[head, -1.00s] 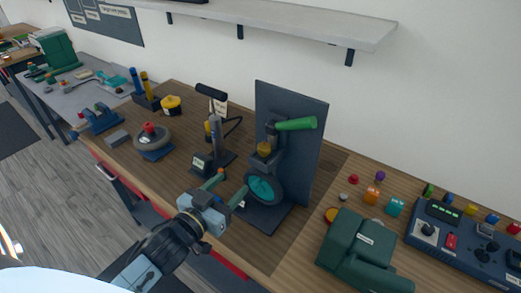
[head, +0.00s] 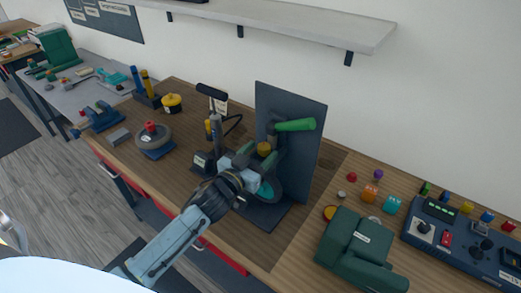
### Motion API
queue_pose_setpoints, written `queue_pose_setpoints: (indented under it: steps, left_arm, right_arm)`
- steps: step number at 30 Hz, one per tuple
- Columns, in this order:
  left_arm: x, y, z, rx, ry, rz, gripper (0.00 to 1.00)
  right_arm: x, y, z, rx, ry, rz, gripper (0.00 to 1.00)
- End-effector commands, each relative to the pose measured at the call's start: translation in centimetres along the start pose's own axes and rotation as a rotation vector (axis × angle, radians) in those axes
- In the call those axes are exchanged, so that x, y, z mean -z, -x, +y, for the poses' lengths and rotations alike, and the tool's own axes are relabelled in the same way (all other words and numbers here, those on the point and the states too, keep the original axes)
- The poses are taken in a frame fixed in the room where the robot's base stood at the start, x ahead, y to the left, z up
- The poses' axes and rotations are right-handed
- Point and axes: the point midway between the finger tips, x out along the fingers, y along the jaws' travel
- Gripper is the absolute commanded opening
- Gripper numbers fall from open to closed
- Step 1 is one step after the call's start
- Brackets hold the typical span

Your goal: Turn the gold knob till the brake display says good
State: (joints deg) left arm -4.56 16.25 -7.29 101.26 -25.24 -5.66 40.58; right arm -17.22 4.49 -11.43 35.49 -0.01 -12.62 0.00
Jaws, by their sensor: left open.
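The gold knob (head: 264,148) sits below the green lever (head: 295,125) on a dark upright panel (head: 308,158). A teal wheel (head: 267,190) is below the knob, partly hidden by my gripper. My left gripper (head: 248,155) is open, its fingers pointing at the knob from the left. The fingertips are close to the knob; I cannot tell whether they touch it. A small dark display box (head: 202,161) stands left of the gripper, at the foot of a post; its text is too small to read. My right gripper is not in view.
A green machine (head: 358,250) stands to the right, with small coloured knobs (head: 370,194) behind it and a blue control box (head: 440,228) beyond. A grey wheel with a red knob (head: 152,138) is on the left. A shelf (head: 290,22) hangs above.

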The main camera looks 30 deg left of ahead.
Motion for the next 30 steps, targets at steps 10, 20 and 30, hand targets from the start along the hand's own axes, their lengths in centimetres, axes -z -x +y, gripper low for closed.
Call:
queue_pose_setpoints:
  steps: [10, 20, 30]
  left_arm:
    - [-0.02, -0.75, 0.05, -0.001, 0.001, 0.0, 0.56]
    - [-0.02, -0.72, 0.05, -0.001, 0.001, 0.0, 0.2]
    - [0.07, -0.72, -0.06, -0.036, -0.002, -0.001, 0.11]
  right_arm:
    - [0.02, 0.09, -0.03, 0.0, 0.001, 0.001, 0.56]
    - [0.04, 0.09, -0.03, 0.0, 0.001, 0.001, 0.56]
    - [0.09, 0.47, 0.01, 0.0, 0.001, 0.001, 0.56]
